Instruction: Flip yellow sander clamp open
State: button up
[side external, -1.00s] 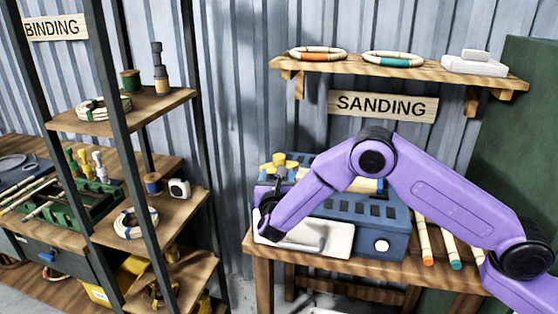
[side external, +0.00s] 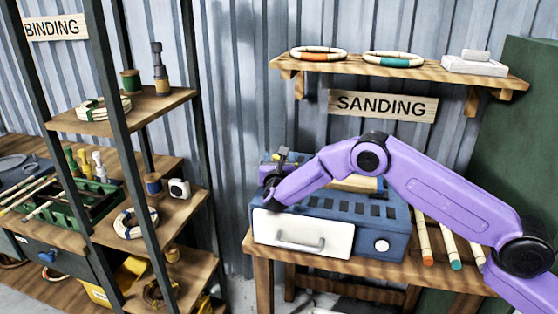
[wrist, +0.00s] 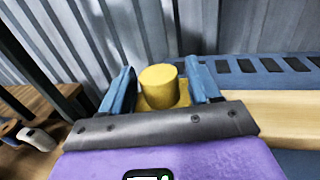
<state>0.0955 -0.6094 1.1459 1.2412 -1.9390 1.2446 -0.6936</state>
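The blue sander (side external: 383,228) stands on the bench under the SANDING sign, with a white drawer front (side external: 301,232) and a pale wooden roller on top. In the wrist view the yellow clamp (wrist: 159,84) is a round knob on a yellow base, straight ahead between two upright blue pieces (wrist: 118,92). I cannot tell whether these pieces are sander brackets or fingers. Finger opening and contact are unclear.
A shelf (side external: 400,66) with two rings hangs above the sander. Several rattan sticks (side external: 449,246) lie on the bench at right. A tall rack (side external: 170,103) stands at left, with free space between it and the bench.

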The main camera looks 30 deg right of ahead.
jog(key=c, duration=0.8)
jog(key=shift+n+t+y, duration=0.5)
jog(key=shift+n+y, duration=0.1)
jog(key=shift+y, duration=0.5)
jog(key=o, duration=1)
jog(key=shift+s+a, duration=0.1)
jog(key=shift+s, duration=0.05)
jog(key=v, duration=1.7)
jog(key=shift+s+f, duration=0.1)
jog(key=shift+f, duration=0.1)
